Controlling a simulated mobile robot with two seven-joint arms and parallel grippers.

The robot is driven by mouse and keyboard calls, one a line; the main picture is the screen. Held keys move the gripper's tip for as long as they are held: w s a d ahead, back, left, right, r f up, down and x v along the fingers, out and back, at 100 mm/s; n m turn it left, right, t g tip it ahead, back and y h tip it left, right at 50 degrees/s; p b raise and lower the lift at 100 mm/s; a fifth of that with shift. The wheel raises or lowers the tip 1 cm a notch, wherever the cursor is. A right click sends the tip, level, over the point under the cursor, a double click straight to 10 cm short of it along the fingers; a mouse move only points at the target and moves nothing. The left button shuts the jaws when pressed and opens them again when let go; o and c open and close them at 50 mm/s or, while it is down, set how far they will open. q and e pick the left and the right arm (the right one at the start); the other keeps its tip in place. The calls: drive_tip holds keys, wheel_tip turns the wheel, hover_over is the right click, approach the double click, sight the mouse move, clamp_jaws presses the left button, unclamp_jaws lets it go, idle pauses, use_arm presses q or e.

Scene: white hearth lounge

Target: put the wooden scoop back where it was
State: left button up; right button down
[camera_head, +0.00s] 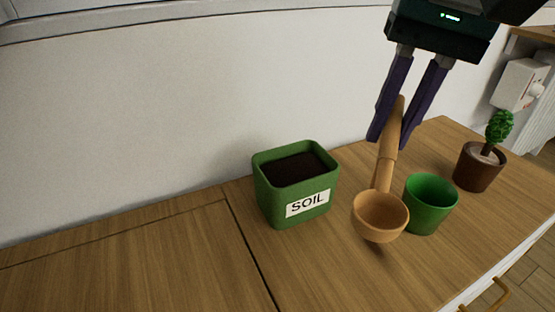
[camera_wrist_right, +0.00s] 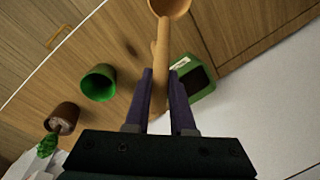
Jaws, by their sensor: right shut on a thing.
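The wooden scoop (camera_head: 380,214) has a round bowl and a long handle. My right gripper (camera_head: 394,138) is shut on its handle, and the scoop hangs bowl down above the table. In the right wrist view the scoop (camera_wrist_right: 162,45) runs up from between the purple fingers (camera_wrist_right: 160,88). A dark shadow lies on the wood below the bowl, so the scoop looks clear of the table. The bowl overlaps the left edge of the green pot in the head view; it looks empty. My left gripper is not in view.
A green soil box (camera_head: 295,213) labelled SOIL holds dark soil. An empty green pot (camera_head: 431,204) and a brown pot with a small plant (camera_head: 478,168) stand to the right. The wooden tabletop (camera_head: 130,262) is clear on the left. A white wall is behind.

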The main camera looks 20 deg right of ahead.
wheel_tip(320, 180, down, 19)
drive_tip(key=b, duration=0.7)
drive_tip(key=shift+w+f, duration=0.15)
drive_tip(key=shift+f, duration=0.3)
